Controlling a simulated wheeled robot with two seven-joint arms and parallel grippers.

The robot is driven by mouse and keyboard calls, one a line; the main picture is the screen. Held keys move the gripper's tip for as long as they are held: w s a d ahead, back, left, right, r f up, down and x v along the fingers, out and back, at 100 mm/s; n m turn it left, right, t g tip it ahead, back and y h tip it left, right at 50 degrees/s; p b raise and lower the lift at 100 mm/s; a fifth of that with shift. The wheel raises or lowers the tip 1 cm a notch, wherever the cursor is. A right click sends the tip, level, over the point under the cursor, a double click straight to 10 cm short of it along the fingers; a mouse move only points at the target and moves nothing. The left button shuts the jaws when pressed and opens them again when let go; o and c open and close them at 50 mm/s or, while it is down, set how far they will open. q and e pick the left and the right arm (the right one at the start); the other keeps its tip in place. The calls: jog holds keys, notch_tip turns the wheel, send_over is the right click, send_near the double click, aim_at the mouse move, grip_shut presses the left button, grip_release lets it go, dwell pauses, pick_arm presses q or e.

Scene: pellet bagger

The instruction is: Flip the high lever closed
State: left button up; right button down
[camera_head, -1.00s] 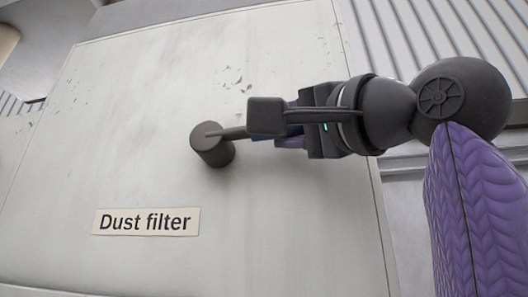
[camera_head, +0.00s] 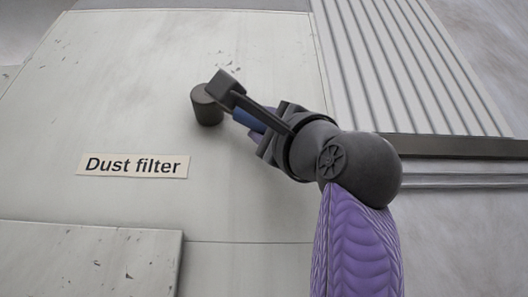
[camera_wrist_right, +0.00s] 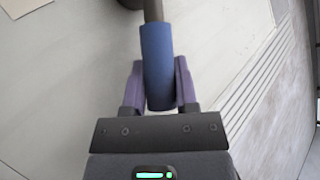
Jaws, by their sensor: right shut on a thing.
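The high lever has a dark round hub (camera_head: 207,104) on the pale panel, above the "Dust filter" label (camera_head: 133,165). Its blue grip (camera_head: 247,120) shows in part beside my gripper, and the bar between hub and grip is mostly hidden in the head view. In the right wrist view the blue grip (camera_wrist_right: 157,65) lies between the purple fingers, with the metal bar (camera_wrist_right: 153,10) running on to the hub. My right gripper (camera_wrist_right: 158,85) is shut on the grip. The lever points right and slants downward from the hub. My left gripper is in neither view.
The pale panel (camera_head: 120,60) is flat and clear around the hub. A ribbed surface (camera_head: 410,60) is at the right, with a dark horizontal rail (camera_head: 460,147) below it. A raised pale box (camera_head: 80,255) juts out at the lower left.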

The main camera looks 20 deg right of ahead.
jog(key=shift+a+f, duration=0.1)
jog(key=shift+f, duration=0.1)
jog(key=shift+c, duration=1.8)
grip_release()
jog(key=shift+r, duration=0.1)
jog(key=shift+s, duration=0.1)
jog(key=b+v, duration=0.6)
jog(key=v, duration=0.4)
jog(key=shift+a, duration=0.1)
